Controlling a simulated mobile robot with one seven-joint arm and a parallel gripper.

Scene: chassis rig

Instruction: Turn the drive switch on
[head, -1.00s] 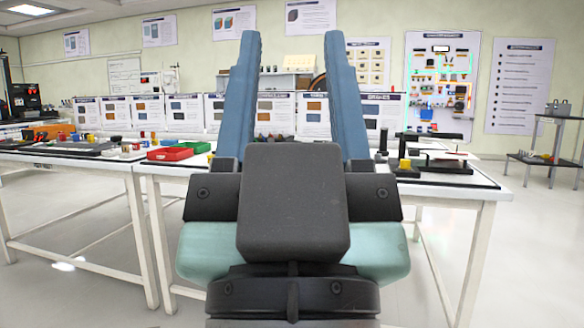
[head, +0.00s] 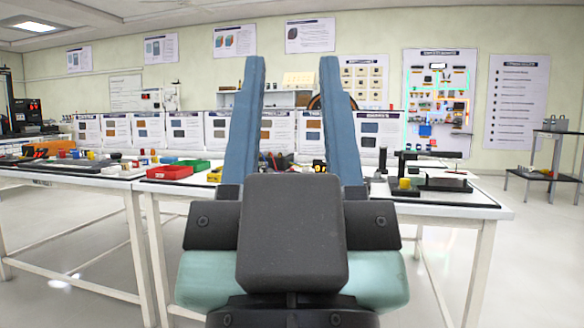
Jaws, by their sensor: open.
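My gripper (head: 292,62) stands upright in the middle of the head view. Its two blue fingers are wide apart with nothing held between them. It is in front of the white table (head: 470,206), apart from everything on it. I cannot make out a drive switch. A dark device with a yellow part (head: 404,184) sits on the table's right end, to the right of my gripper. My gripper hides the middle of the table.
A red bin (head: 169,172) and a green bin (head: 194,165) stand on the table left of my gripper. Upright display boards (head: 189,130) line its back. A second white table (head: 70,176) adjoins at left. A stand (head: 545,176) is at far right. Open floor (head: 530,270) lies at right.

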